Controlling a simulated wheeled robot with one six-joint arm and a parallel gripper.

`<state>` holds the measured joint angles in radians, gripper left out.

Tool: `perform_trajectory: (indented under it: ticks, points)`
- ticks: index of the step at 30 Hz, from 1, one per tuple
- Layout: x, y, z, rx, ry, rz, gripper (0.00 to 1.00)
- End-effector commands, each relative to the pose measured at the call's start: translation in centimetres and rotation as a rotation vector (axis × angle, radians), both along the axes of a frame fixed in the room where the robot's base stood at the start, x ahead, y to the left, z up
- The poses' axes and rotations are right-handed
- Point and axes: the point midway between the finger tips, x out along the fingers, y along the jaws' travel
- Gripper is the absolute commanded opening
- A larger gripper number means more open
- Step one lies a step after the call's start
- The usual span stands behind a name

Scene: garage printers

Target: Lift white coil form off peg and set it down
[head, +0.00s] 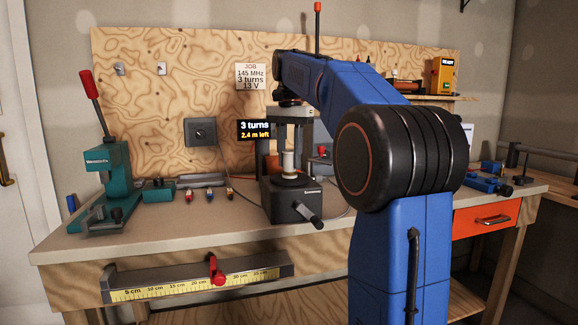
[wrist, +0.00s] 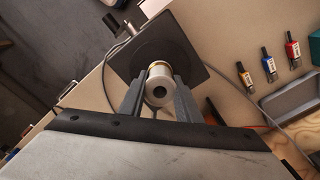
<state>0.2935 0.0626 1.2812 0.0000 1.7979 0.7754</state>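The white coil form (head: 288,161) stands upright on the black winder (head: 290,200) on the bench. In the wrist view I look down on its hollow end (wrist: 159,91), with a copper-coloured band lower down. My gripper (head: 289,150) points straight down from above, and its two grey fingers stand on either side of the form. In the wrist view the fingers (wrist: 158,84) flank it closely. I cannot tell whether they press on it or leave a small gap. The peg inside the form is hidden.
A teal press (head: 110,172) with a red-handled lever stands at the left. Several small coloured parts (head: 209,194) lie left of the winder. A small screen (head: 255,130) stands behind it.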

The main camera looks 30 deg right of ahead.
Motion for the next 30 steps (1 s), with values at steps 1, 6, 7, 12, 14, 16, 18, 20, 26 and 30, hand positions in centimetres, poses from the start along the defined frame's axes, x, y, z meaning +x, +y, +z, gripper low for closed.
perform_trajectory:
  ticks: [1,6,7,12,14,16,18,20,26,30]
  points:
    - [0.0,0.0,0.0,0.0,0.0,0.0,0.03]
    - [0.0,0.0,0.5,0.0,-0.001,0.0,0.03]
    - [0.0,0.0,0.6,0.0,-0.001,0.0,0.03]
    - [0.0,0.0,1.1,0.0,-0.001,0.0,0.03]
    - [0.0,0.0,1.3,0.0,0.0,0.0,0.03]
    - [0.0,0.0,1.6,0.0,0.0,0.0,0.03]
    - [0.0,0.0,1.8,0.0,-0.001,0.0,0.03]
    - [0.0,0.0,2.0,0.0,-0.001,0.0,0.03]
    - [0.0,0.0,2.6,0.0,-0.001,0.0,0.03]
    - [0.0,0.0,3.1,0.0,0.0,0.0,0.03]
